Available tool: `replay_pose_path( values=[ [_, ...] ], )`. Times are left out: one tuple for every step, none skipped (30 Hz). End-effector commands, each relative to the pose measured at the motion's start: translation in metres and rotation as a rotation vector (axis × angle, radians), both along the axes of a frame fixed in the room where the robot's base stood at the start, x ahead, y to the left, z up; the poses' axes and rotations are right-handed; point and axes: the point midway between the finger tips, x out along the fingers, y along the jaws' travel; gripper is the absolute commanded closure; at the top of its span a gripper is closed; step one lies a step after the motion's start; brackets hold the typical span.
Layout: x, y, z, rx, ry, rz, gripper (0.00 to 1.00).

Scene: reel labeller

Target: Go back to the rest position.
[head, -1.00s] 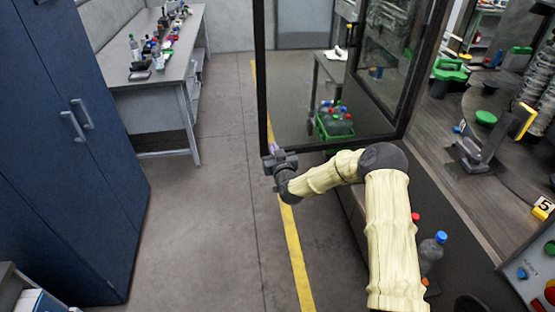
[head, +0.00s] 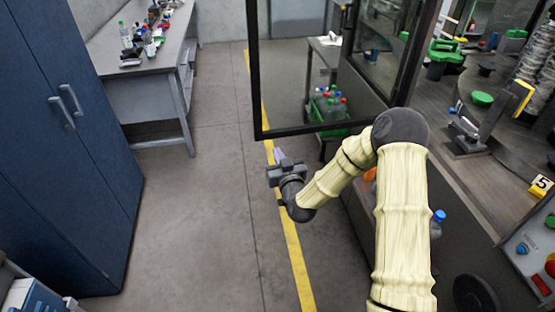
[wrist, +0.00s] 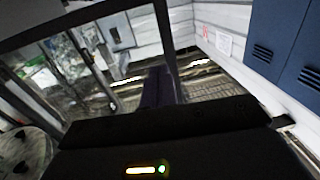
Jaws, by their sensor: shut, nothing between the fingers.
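My gripper (head: 279,157) is in the middle of the head view, at the end of my bent, cream-sleeved arm. It is shut and empty, above the floor near the yellow line. It points away from me, just in front of the lower edge of the open framed glass door (head: 300,129). In the wrist view the dark gripper body fills the lower part, and a dark finger shape (wrist: 158,88) stands up in the middle. The fingertips are small in the head view.
A blue cabinet (head: 85,150) stands at the left and a grey workbench (head: 150,85) with bottles behind it. The labeller's table (head: 500,160) is at the right. Bottles stand in a green crate (head: 333,131) beyond the door. The floor (head: 200,215) between cabinet and yellow line is clear.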

Motion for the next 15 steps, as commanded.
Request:
replay_pose_path(
  values=[
    [-0.0021,-0.0013,-0.0003,-0.001,0.0,-0.001,1.0],
    [-0.0028,-0.001,0.0,-0.001,0.0,0.0,1.0],
    [-0.0036,0.0004,0.0003,-0.001,-0.001,0.002,1.0],
    [-0.0041,0.0017,0.0005,0.0,-0.001,0.004,1.0],
    [-0.0045,0.0032,0.0006,0.0,-0.001,0.006,1.0],
    [-0.005,0.0053,0.0007,0.0,-0.001,0.01,1.0],
    [-0.0053,0.0065,0.0006,0.0,-0.001,0.012,1.0],
    [-0.0055,0.0074,0.0006,0.0,-0.001,0.013,1.0],
    [-0.0058,0.0082,0.0005,0.0,0.0,0.014,1.0],
    [-0.0057,0.0083,0.0005,0.0,0.0,0.015,1.0],
    [-0.0057,0.0083,0.0005,0.0,0.0,0.015,1.0],
    [-0.0057,0.0082,0.0005,0.0,0.0,0.014,1.0],
    [-0.0055,0.0081,0.0004,0.0,0.0,0.014,1.0],
    [-0.0055,0.0081,0.0004,0.0,0.0,0.014,1.0],
    [-0.0055,0.008,0.0005,0.0,0.0,0.014,1.0]
  ],
)
